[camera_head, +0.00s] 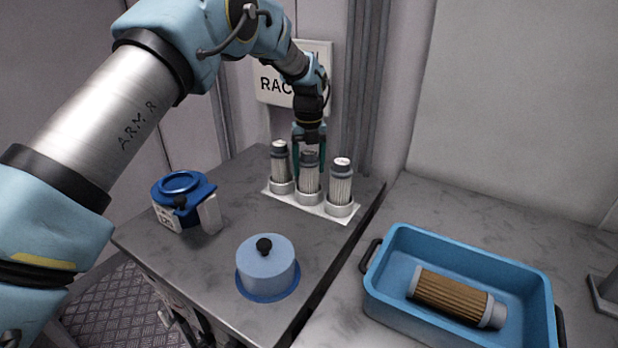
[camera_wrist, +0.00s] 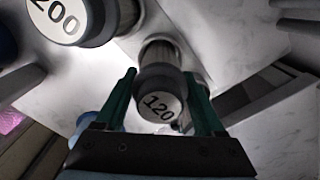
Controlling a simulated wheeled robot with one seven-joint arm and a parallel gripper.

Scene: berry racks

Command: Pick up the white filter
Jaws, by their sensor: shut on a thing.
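Three filters with pale pleats and dark caps stand upright in a white rack (camera_head: 327,212): a left one (camera_head: 281,172), a middle one (camera_head: 309,180) and a right one (camera_head: 341,187). My gripper (camera_head: 309,155) reaches down from above with its green fingers on either side of the middle filter's cap. In the wrist view my gripper (camera_wrist: 159,76) is shut on this filter, whose cap (camera_wrist: 160,104) reads "120". The middle filter's base is still in its rack cup. Another filter's cap (camera_wrist: 72,18) reading "200" shows at the upper left of the wrist view.
A blue tray (camera_head: 405,232) on the right counter holds a brown pleated filter (camera_head: 450,294). A pale blue lidded pot (camera_head: 267,267) and a blue-topped container (camera_head: 182,200) stand on the dark table (camera_head: 215,262). A rack sign (camera_head: 268,84) hangs on the wall behind.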

